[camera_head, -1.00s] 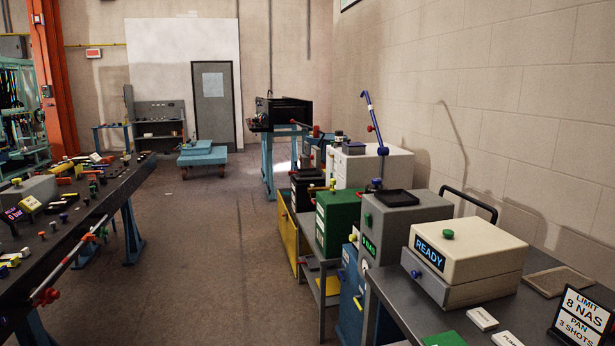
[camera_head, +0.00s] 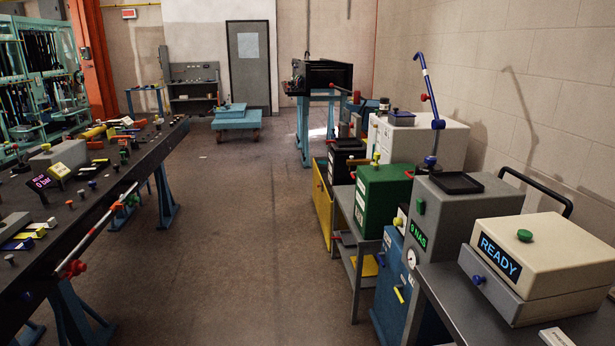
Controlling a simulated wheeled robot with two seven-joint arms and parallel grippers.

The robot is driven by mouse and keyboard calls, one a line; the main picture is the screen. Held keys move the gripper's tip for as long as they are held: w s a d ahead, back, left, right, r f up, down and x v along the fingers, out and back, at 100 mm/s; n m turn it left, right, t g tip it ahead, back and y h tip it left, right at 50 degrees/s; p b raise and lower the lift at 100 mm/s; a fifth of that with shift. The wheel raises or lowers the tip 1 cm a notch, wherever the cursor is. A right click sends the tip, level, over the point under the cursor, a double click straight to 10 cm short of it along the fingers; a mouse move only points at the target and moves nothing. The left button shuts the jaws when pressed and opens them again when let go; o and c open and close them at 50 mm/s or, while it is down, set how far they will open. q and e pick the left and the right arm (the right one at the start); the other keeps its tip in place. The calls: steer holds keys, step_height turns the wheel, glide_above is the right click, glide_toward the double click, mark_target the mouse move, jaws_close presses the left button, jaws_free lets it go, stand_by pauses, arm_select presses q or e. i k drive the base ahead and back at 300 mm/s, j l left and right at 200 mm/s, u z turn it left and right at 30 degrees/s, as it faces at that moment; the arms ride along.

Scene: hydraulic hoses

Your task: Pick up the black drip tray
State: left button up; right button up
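A shallow black tray (camera_head: 456,183) lies flat on top of a grey cabinet (camera_head: 449,215) on the right side. It looks empty, and its rim is visible. A blue upright pole with a bent top (camera_head: 429,92) stands just behind it. Neither of my grippers shows in the head view, so I cannot see where they are relative to the tray.
A cream box reading READY (camera_head: 540,246) sits on a grey bench at the near right. A green box (camera_head: 383,209) stands left of the grey cabinet. A long dark workbench (camera_head: 140,160) with small parts runs along the left. The aisle floor between is clear.

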mark_target(341, 142)
steer(key=i+u, duration=0.1)
steer(key=i, duration=2.45)
steer(key=i+z, duration=0.1)
steer(key=i, duration=0.55)
steer(key=i+j, duration=0.15)
steer(key=i, duration=0.45)
steer(key=i+z, duration=0.15)
steer(key=i, duration=0.5)
steer(key=i+j+z, duration=0.25)
steer(key=i+z, duration=0.15)
steer(key=i, duration=0.15)
steer(key=i+j+z, duration=0.45)
steer(key=i+l, duration=0.05)
